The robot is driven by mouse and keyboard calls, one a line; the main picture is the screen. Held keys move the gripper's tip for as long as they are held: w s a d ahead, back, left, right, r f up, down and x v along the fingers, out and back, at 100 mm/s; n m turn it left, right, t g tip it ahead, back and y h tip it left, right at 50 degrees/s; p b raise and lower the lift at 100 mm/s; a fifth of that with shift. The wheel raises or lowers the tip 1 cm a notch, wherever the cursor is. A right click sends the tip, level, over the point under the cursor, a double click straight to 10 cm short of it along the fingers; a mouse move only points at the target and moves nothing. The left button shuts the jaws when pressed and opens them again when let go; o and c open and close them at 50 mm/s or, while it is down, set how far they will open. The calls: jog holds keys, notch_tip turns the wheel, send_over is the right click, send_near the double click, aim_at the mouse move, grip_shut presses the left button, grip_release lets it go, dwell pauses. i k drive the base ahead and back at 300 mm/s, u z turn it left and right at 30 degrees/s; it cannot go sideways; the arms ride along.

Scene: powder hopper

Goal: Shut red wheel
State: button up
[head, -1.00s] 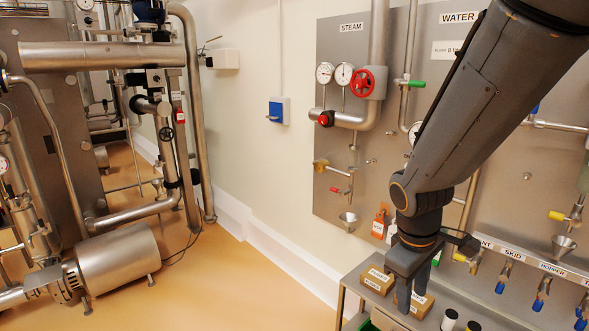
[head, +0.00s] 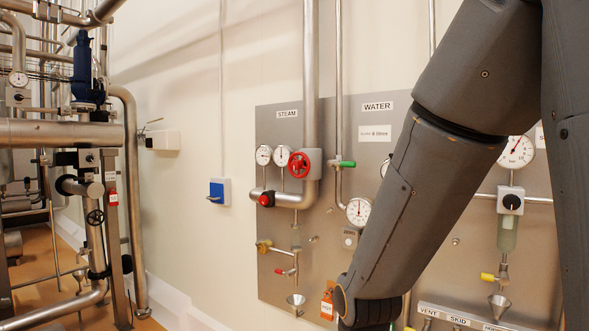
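The red wheel (head: 299,164) is a round handwheel on the steam pipe, under the STEAM label, on the grey wall panel in the head view. It faces the room and nothing covers it. My arm crosses the right half of the view, to the right of the wheel and apart from it. My gripper is below the bottom edge of the picture and is hidden. Whether the wheel stands open or shut cannot be told.
Two gauges (head: 282,155) sit left of the wheel. A smaller red knob (head: 266,199) is below left. A green-handled valve (head: 346,164) is to the right, on the water pipe. A blue switch box (head: 219,192) is on the wall. Steel piping (head: 60,132) fills the left side.

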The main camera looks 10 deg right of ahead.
aim_at(296, 164)
jog(key=k, duration=0.5)
jog(key=u, duration=0.65)
jog(key=i, duration=1.4)
jog(key=z, duration=0.5)
